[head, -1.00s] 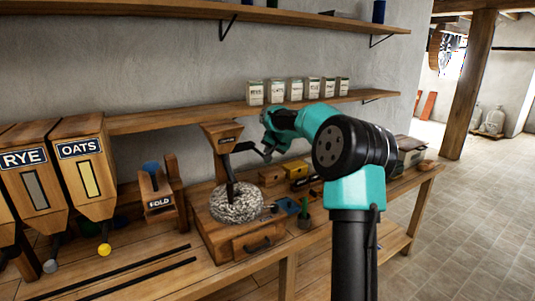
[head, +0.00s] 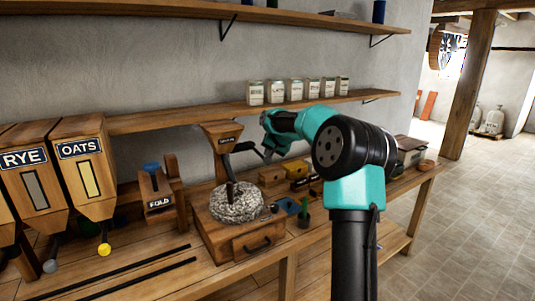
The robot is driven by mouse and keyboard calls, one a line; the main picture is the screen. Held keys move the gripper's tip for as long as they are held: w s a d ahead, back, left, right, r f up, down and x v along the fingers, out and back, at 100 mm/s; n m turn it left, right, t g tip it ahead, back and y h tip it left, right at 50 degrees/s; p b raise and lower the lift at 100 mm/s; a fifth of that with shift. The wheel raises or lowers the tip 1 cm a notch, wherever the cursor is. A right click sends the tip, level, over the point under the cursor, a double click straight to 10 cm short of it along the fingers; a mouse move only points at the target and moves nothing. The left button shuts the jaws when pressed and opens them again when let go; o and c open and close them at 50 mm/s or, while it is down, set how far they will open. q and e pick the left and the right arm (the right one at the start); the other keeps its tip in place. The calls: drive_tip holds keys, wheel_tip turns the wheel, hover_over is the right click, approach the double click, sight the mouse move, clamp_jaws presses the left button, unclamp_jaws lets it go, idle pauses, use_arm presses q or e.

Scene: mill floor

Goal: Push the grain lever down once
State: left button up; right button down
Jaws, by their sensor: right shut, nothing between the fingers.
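A stone mill (head: 237,203) sits on a wooden box with a drawer, at the middle of the bench. A wooden hopper (head: 222,131) with a small label, too small to read surely, stands above it. A dark lever (head: 243,148) sticks out to the right from the hopper; I take it for the grain lever. My right gripper (head: 267,154) is shut and empty, close by the lever's right end. Whether they touch I cannot tell. A dark handle (head: 231,188) rises from the stone. My left gripper is not in view.
Bins marked RYE (head: 33,185) and OATS (head: 83,165), with ball-ended levers below, stand at the left. A wooden holder (head: 158,192) is beside them. Small boxes (head: 271,177) and a green-topped item (head: 304,214) lie right of the mill. A shelf (head: 180,119) runs behind.

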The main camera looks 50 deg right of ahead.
drive_tip(key=shift+f, duration=1.05)
idle(1.1)
drive_tip(key=shift+r, duration=0.1)
idle(0.4)
drive_tip(key=shift+r, duration=2.75)
wheel_tip(320, 180, up, 5)
